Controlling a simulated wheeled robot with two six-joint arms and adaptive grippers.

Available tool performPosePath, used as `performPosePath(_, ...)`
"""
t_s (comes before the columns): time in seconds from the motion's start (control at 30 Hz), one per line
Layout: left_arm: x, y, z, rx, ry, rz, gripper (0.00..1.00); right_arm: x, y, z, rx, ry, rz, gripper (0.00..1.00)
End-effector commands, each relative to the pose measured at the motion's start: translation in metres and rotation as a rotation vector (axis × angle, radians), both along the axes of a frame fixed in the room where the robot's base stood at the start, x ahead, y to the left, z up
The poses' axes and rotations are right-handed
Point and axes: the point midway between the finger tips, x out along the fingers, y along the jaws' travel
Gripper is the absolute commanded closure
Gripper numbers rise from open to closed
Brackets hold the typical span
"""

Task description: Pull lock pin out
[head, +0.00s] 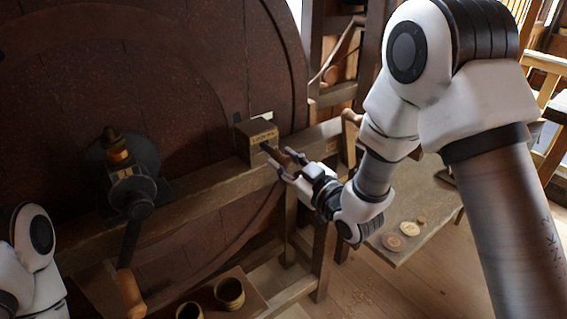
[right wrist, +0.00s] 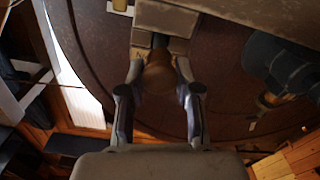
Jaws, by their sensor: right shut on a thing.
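The lock pin shows in the right wrist view as a brown wooden knob (right wrist: 158,76) with a short dark shaft running to a block. My right gripper (right wrist: 158,92) is shut on the knob, one finger on each side. In the head view the right gripper (head: 281,160) is in front of a wooden block (head: 256,138) with a small label, mounted on a beam by the big wheel. The fingers partly hide the pin there. I cannot tell how deep the shaft sits in the block. Only part of my left arm shows at lower left; its gripper is out of view.
A large dark wheel (head: 190,60) fills the left. A crank with a wooden handle (head: 131,292) hangs from a dark hub (head: 122,172). Cups (head: 229,293) stand on a low shelf. A side table (head: 425,205) with round wooden discs (head: 392,242) is at right.

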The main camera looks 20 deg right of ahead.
Motion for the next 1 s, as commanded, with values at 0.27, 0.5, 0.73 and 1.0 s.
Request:
performPosePath(0.27, 0.0, 0.0, 0.001, 0.0, 0.0, 0.0, 0.39, -0.001, 0.0, -0.002, -0.001, 0.007, 0.001, 0.41)
performPosePath(0.5, 0.0, 0.0, 0.001, 0.0, 0.0, 0.0, 0.39, -0.003, -0.001, -0.001, 0.0, 0.007, 0.0, 0.41)
performPosePath(0.73, 0.0, 0.0, 0.001, 0.0, 0.0, 0.0, 0.39, -0.04, -0.015, -0.001, 0.003, 0.008, -0.003, 0.41)
performPosePath(1.0, 0.0, 0.0, 0.001, 0.0, 0.0, 0.0, 0.39, -0.072, -0.026, -0.001, 0.0, 0.005, 0.0, 0.41)
